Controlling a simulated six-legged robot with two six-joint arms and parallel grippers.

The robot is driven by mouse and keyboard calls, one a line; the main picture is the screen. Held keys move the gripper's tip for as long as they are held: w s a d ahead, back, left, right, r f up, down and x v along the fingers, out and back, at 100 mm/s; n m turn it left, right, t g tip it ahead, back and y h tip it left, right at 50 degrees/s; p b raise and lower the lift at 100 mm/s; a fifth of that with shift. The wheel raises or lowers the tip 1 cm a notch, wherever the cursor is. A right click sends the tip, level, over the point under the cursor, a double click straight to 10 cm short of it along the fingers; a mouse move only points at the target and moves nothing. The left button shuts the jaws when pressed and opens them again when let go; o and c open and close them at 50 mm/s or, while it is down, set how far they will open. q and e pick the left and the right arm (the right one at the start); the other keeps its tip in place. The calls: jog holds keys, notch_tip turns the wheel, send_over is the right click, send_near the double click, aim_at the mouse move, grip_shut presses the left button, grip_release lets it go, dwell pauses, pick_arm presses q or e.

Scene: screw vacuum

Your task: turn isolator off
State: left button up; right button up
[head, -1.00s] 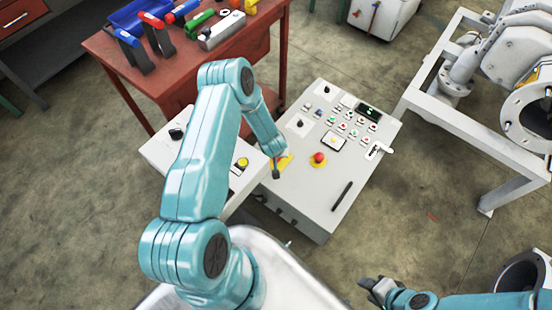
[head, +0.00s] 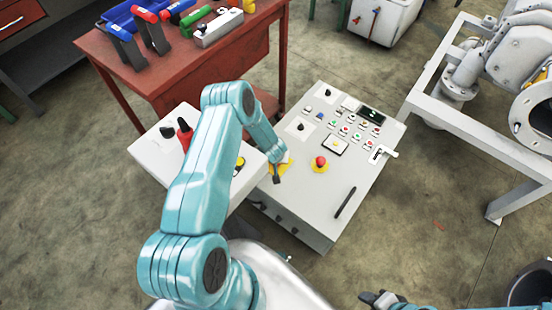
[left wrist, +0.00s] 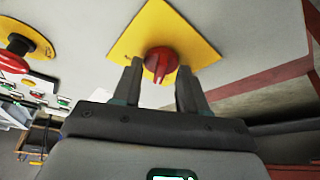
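The isolator is a red rotary knob (left wrist: 161,62) on a yellow diamond plate (left wrist: 190,32), fixed to the grey control panel (head: 320,205). In the left wrist view my left gripper (left wrist: 160,76) is open, with one fingertip on each side of the knob; I cannot tell whether they touch it. In the head view my left gripper (head: 276,174) is at the panel's left edge and hides the knob, leaving part of the yellow plate (head: 285,160) visible. My right gripper (head: 375,299) is at the bottom edge, away from the panel; its fingers are too small to read.
A red emergency button (head: 320,161) is near the knob; it also shows in the left wrist view (left wrist: 12,62). A smaller white box (head: 155,150) with a red handle (head: 184,134) stands left of the panel. A red tool table (head: 240,65) is behind. Pipework on a white frame (head: 485,148) is right.

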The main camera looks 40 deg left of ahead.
pick_arm(q)
jog(key=shift+n+g+y, duration=0.4)
jog(key=shift+n+y, duration=0.1)
jog(key=shift+n, duration=1)
jog(key=o, duration=1)
jog(key=p+v, duration=0.2)
jog(key=v, duration=1.4)
jog(key=shift+r, duration=0.25)
jog(key=shift+d, duration=0.1)
